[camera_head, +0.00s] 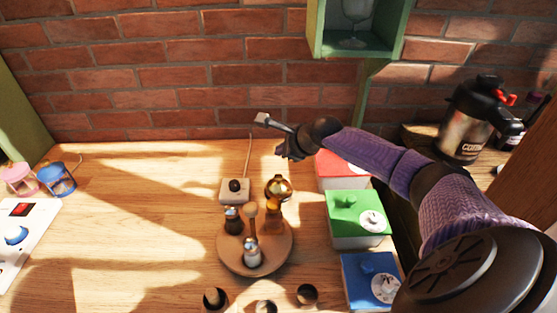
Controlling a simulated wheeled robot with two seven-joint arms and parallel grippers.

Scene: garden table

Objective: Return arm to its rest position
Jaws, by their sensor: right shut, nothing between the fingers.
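My right arm (380,155), in a purple sleeve, reaches in from the lower right and stretches left over the back of the table. My right gripper (264,119) is shut and empty, in front of the brick wall and above the table's back edge. It is apart from the things below it. My left gripper is not in view.
A round wooden tray (228,262) with shakers and an amber bottle (278,190) stands below the gripper. Red (340,172), green (345,228) and blue (365,290) boxes line the right side. A green shelf (360,45) hangs above the arm. The table's left-middle is clear.

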